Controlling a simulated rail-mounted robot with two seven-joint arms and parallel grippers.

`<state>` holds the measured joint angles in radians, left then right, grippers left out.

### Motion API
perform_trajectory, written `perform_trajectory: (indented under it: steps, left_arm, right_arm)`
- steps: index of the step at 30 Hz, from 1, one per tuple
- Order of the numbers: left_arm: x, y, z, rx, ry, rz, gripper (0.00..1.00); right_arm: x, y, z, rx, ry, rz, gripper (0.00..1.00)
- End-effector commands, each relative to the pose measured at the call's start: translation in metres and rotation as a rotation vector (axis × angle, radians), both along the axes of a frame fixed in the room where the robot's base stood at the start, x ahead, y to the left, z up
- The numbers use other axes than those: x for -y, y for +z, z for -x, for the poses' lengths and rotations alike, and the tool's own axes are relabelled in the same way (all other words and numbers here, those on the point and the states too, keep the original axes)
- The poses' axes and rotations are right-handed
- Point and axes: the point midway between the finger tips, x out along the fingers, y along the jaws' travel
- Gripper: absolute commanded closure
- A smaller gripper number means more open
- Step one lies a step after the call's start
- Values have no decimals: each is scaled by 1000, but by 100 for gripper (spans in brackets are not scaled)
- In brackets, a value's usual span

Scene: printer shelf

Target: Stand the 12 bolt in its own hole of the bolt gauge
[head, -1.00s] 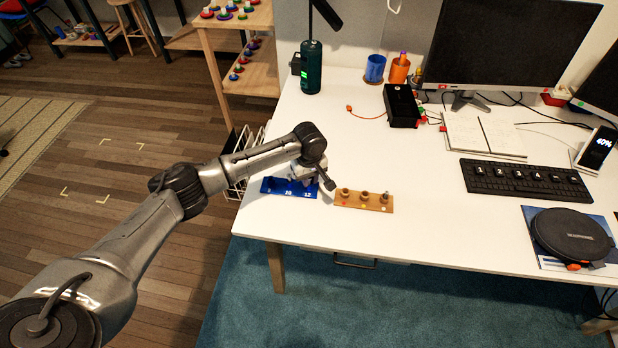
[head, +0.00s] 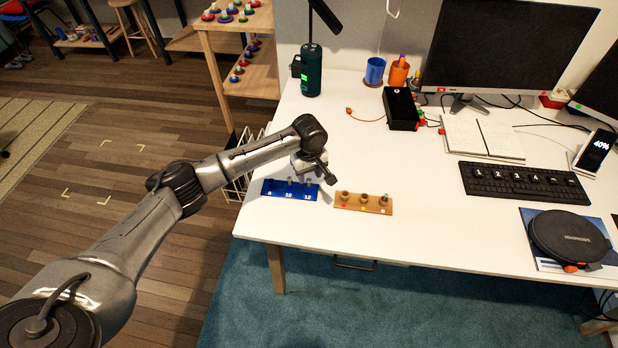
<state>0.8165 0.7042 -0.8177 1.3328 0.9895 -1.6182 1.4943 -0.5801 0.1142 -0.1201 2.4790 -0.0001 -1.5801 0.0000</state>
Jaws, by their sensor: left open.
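The blue bolt gauge (head: 276,195) lies near the front left edge of the white desk, with small white labels reading 8, 10 and 12. A small grey bolt (head: 308,183) shows upright at the 12 label, and another grey shape (head: 289,183) shows at the 10 label. They are too small to tell how deep they sit. My left gripper (head: 309,170) is open, just above and behind the 12 end of the gauge, apart from the bolt. Its fingers are partly hidden by its own wrist. My right gripper is out of view.
Desk between block and keyboard is clear.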

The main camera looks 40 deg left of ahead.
Motion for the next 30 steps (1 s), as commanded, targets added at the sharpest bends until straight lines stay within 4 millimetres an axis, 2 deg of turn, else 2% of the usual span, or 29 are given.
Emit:
perform_trajectory:
  steps: [1, 3, 9, 18, 22, 25, 28, 30]
  left_arm:
    - [0, 14, -1, 3, -1, 0, 55]
    - [0, 27, -1, 3, -1, 0, 55]
    - [0, 58, 0, 1, 0, 0, 55]
    - [0, 80, 0, 0, 1, 0, 55]
    - [0, 81, 0, -1, -1, 0, 55]
    - [9, 72, 5, -1, -40, 3, 55]
    - [31, 49, 18, 4, -151, 8, 55]
    - [56, 26, 35, 15, -271, 19, 55]
  right_arm:
    - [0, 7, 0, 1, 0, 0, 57]
    - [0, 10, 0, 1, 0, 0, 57]
    - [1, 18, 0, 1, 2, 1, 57]
    - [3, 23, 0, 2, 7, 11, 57]
    - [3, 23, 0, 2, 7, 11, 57]
    - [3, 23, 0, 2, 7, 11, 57]
    - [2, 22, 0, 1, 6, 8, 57]
    - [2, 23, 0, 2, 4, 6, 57]
